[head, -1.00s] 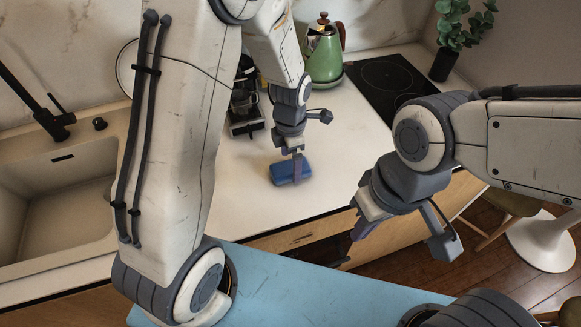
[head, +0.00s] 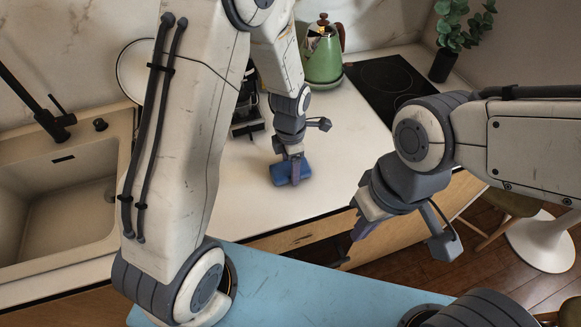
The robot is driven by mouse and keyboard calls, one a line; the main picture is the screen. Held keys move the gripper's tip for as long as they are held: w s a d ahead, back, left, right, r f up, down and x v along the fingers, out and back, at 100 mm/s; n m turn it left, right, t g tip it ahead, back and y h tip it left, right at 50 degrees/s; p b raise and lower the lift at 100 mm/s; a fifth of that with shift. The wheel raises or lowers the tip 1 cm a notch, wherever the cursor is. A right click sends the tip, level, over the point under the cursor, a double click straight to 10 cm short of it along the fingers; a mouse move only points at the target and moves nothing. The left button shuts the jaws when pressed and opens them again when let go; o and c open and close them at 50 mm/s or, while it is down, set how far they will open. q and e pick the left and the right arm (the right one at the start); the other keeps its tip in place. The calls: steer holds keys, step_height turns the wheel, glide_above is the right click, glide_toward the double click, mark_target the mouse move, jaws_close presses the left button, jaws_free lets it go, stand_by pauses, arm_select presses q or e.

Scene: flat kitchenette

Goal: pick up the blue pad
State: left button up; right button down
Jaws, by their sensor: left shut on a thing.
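The blue pad (head: 281,175) is a small, flat blue block at the white counter, near the middle of the head view. My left gripper (head: 294,173) reaches down to it from above and is shut on it, with a finger across its near side. The far finger is hidden. I cannot tell whether the pad still touches the counter. My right gripper (head: 362,226) hangs empty in front of the counter edge, to the right of the pad. Its fingers overlap, so its opening is unclear.
A green kettle (head: 322,58) stands at the back beside the black hob (head: 392,84). A dark appliance (head: 246,122) is partly hidden behind my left arm. The sink (head: 70,205) is at the left. The counter right of the pad is clear.

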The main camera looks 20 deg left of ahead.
arm_select(q)
steer(key=r, duration=0.2)
steer(key=r+b, duration=0.1)
steer(key=r, duration=0.1)
steer(key=shift+s+d+r, duration=0.1)
steer(key=shift+d, duration=0.2)
steer(key=s+d+r+b, duration=0.1)
steer(key=s+d+r, duration=0.5)
steer(key=d, duration=0.3)
steer(key=shift+r+b, duration=0.3)
steer(key=shift+b, duration=0.1)
steer(key=shift+s+d, duration=0.1)
steer(key=o, duration=0.5)
steer(key=c, duration=0.4)
steer(key=shift+s, duration=0.1)
